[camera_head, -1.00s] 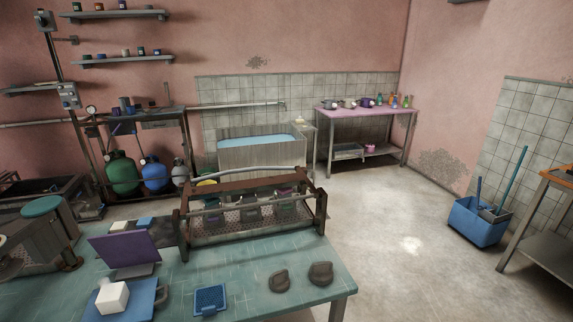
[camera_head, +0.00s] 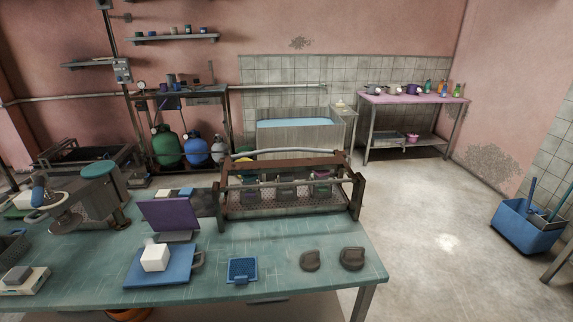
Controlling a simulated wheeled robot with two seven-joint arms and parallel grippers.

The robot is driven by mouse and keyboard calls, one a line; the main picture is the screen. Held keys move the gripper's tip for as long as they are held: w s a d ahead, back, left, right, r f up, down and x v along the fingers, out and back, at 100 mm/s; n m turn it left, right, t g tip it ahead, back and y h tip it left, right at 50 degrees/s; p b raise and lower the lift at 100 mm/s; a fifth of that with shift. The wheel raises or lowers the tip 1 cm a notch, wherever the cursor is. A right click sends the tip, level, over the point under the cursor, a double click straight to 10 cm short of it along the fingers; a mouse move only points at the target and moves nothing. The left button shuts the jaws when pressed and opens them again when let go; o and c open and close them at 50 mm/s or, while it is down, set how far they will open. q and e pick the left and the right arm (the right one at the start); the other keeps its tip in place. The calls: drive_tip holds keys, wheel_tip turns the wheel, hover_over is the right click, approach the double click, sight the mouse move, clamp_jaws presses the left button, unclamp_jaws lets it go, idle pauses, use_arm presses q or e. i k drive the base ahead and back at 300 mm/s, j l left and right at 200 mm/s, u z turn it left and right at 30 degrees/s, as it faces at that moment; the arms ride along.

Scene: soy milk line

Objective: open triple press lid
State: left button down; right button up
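The triple press (camera_head: 290,203) stands at the back right of the teal table (camera_head: 310,285). It is a rusty brown frame with a perforated tray. A brown top beam (camera_head: 285,165) with a curved grey handle bar (camera_head: 298,151) spans its top. It looks lowered over several small containers inside, one purple-topped; the beam and bars partly hide them. Neither of my grippers shows in the head view.
On the table are a blue board (camera_head: 163,278) with a white block (camera_head: 155,257), a purple panel (camera_head: 170,213), a blue tray (camera_head: 242,269) and two dark grey pieces (camera_head: 352,258). A grinder-like machine (camera_head: 100,195) stands left. Open floor (camera_head: 425,225) lies right.

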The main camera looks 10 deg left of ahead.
sight(338, 161)
drive_tip(key=i+l+z, duration=0.3)
drive_tip(key=z, duration=0.15)
drive_tip(key=i+l+z, duration=0.95)
drive_tip(key=i, duration=0.2)
drive_tip(key=i+l+z, duration=0.25)
drive_tip(key=i+j+u, duration=0.2)
drive_tip(key=u, duration=0.25)
drive_tip(key=i+u, duration=0.75)
drive_tip(key=u, duration=0.2)
drive_tip(key=i+l+u, duration=0.15)
drive_tip(key=i+u, duration=0.15)
drive_tip(key=u, duration=0.15)
drive_tip(key=i+u, duration=0.45)
drive_tip(key=i+l+u, duration=0.1)
drive_tip(key=i+u, duration=0.3)
drive_tip(key=i+l+u, duration=0.25)
drive_tip(key=i+u, duration=0.2)
drive_tip(key=i+l+u, duration=0.3)
drive_tip(key=u, duration=0.15)
drive_tip(key=i+l+u, duration=0.25)
drive_tip(key=l+u, duration=0.15)
drive_tip(key=l, duration=0.15)
